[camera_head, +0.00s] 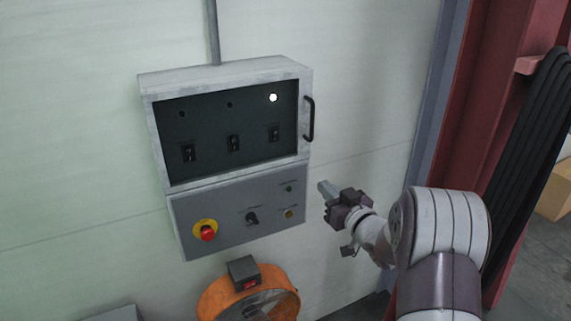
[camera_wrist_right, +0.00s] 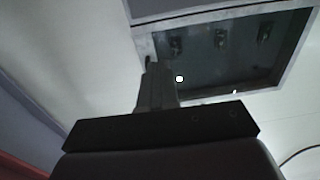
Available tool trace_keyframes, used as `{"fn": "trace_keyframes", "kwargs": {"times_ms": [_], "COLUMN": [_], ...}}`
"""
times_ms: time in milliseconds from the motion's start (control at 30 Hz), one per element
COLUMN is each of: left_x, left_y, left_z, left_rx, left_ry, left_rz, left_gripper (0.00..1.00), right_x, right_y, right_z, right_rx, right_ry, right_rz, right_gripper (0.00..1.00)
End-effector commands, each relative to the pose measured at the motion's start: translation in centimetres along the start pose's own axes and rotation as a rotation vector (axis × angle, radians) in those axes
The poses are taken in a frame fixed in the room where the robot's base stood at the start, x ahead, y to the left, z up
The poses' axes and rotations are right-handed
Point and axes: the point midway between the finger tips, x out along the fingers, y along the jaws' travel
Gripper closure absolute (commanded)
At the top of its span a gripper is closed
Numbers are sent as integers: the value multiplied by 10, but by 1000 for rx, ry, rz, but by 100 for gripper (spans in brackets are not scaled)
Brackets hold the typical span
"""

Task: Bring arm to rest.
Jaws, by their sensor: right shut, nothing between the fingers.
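My right arm (camera_head: 440,235) comes in from the lower right in the head view. Its gripper (camera_head: 326,188) is shut and empty, held just right of the control panel's lower part and apart from it. In the right wrist view the shut fingers (camera_wrist_right: 155,88) point toward the panel window (camera_wrist_right: 235,50). The control panel (camera_head: 225,72) is a grey wall box with a dark upper window and a black handle (camera_head: 309,118) on its right side. One white lamp (camera_head: 273,98) is lit at the window's upper right. My left gripper is not in view.
The panel's lower face has a red emergency button (camera_head: 208,232), a black knob (camera_head: 252,218) and small buttons. An orange round device (camera_head: 222,297) stands below. A red column (camera_head: 482,90) with black hoses (camera_head: 530,125) is at the right. Bare wall (camera_head: 365,90) lies between panel and column.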

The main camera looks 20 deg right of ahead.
Motion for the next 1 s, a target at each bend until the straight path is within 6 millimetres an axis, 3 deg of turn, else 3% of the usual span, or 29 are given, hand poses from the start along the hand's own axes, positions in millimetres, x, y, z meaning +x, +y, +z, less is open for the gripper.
{"fn": "trace_keyframes", "kwargs": {"times_ms": [167,267,333,367,400,467,500,633,700,767,1000], "left_x": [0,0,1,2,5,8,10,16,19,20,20], "left_y": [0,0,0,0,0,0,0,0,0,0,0], "left_z": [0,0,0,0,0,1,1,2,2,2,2], "left_rx": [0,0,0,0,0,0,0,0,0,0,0], "left_ry": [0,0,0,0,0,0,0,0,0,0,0], "left_rz": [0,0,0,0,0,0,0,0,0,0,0], "left_gripper": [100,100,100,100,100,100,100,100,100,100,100], "right_x": [0,-15,-48,-65,-92,-132,-157,-217,-228,-222,-219], "right_y": [4,26,36,30,13,-25,-52,-128,-159,-171,-179], "right_z": [8,54,97,115,136,157,164,168,164,159,157], "right_rx": [-23,-30,-4,13,40,83,109,152,135,95,66], "right_ry": [-42,-254,-516,-642,-817,-1055,-1185,-1455,-1486,-1462,-1457], "right_rz": [20,148,279,315,341,337,315,207,143,99,70], "right_gripper": [100,100,100,100,100,100,100,100,100,100,100]}}
